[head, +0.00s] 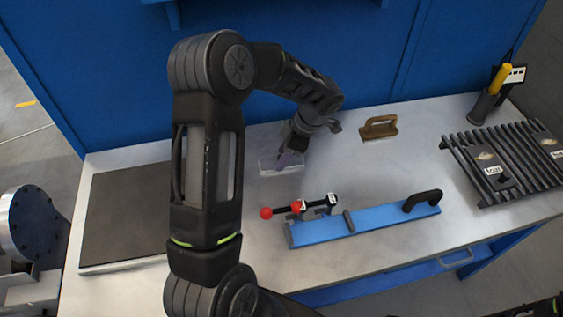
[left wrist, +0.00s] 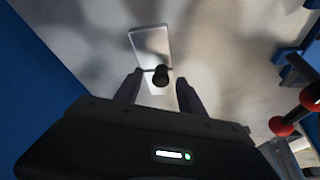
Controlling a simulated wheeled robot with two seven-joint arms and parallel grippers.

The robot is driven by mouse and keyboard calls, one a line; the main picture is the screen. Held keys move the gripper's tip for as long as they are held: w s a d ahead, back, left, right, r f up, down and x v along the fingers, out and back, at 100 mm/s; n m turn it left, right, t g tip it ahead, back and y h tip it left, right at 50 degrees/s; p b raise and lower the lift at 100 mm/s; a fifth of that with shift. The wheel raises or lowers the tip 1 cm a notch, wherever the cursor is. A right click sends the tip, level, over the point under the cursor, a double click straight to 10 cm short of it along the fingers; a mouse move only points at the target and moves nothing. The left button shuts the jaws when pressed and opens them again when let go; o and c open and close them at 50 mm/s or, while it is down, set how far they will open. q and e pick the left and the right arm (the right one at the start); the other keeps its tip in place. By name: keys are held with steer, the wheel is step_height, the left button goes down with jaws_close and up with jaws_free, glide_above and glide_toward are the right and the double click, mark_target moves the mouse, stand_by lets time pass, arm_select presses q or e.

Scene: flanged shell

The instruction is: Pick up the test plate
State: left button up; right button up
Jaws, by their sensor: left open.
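The test plate appears to be the pale, flat rectangular plate (head: 268,166) lying on the bench near the back. In the left wrist view it is a light slab (left wrist: 150,42) with a dark round knob (left wrist: 160,76) on a thin crossbar. My left gripper (head: 288,162) is over the plate's right part and hides some of it. In the left wrist view my left gripper (left wrist: 159,86) is open, its fingers on either side of the knob, with gaps to both. I cannot tell how far above the plate the fingertips are.
A blue bar with a black handle (head: 375,221) and a red-ended tool (head: 283,209) lie in front. A wooden-handled block (head: 379,128) is to the right. A dark slatted rack (head: 510,160) stands far right, a dark mat (head: 125,215) left. A blue wall (head: 120,70) rises behind.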

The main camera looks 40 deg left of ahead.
stand_by(0.4)
arm_select(q)
jaws_close()
stand_by(0.4)
steer(key=shift+r, duration=0.1)
stand_by(0.8)
